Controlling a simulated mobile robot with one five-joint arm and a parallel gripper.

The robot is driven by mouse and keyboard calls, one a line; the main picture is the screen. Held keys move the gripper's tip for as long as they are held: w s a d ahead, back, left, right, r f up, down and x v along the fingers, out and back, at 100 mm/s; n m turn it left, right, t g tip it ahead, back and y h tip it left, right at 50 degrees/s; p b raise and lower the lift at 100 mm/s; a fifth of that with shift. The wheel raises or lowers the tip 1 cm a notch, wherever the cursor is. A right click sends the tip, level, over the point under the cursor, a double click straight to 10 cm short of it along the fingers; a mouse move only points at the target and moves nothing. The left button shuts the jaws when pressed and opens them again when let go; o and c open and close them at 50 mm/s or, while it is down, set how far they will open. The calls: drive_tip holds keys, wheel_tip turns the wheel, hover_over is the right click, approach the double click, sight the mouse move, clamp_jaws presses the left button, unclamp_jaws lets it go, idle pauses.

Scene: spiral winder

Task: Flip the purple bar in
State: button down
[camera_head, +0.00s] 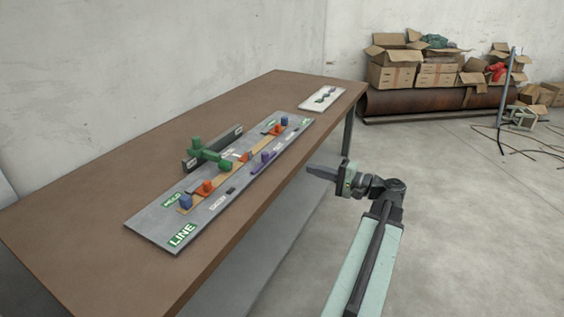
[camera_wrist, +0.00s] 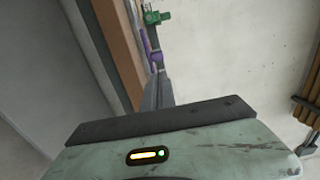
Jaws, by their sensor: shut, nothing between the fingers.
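The purple bar (camera_head: 262,162) lies along the near long edge of the grey board (camera_head: 152,222) on the brown table, with a small purple knob standing on it. In the wrist view the purple bar (camera_wrist: 147,44) shows just past my fingertips. A green part (camera_head: 207,153) stands on the board's far side, and it also shows in the wrist view (camera_wrist: 155,17). My gripper (camera_head: 312,168) is shut and empty. In the head view it appears to the right of the purple bar, beyond the table's near edge. Its fingers (camera_wrist: 159,78) point toward the bar.
The brown table (camera_head: 90,215) has bare room around the board. Orange and blue parts (camera_head: 205,187) sit along the board. A white tray (camera_head: 322,98) lies at the table's far end. Cardboard boxes (camera_head: 395,70) stand by the back wall.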

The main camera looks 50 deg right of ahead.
sight(265, 159)
drive_tip(key=x, duration=1.4)
drive_tip(key=shift+d, duration=0.1)
